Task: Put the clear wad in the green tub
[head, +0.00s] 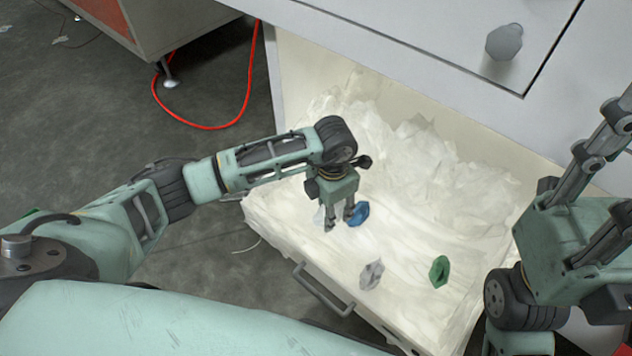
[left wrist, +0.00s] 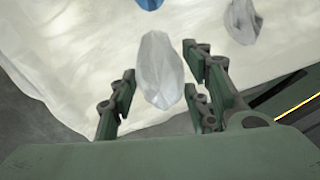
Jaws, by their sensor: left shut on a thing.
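My left gripper (head: 339,219) is over the front left part of an open, film-lined drawer (head: 322,304). In the left wrist view, its fingers (left wrist: 159,76) are on both sides of a pale translucent wad (left wrist: 160,70), the clear wad. My left gripper is shut on it. In the head view, the clear wad (head: 318,215) is pale against the film and partly hidden by the fingers. My right gripper (head: 618,150) is at the right edge, with its fingertips cut off.
A blue wad (head: 358,214) lies close beside my left gripper. A grey wad (head: 371,274) and a green wad (head: 439,271) lie nearer the drawer's front. Crumpled film (head: 410,150) fills the back. A red cable (head: 214,127) runs across the floor.

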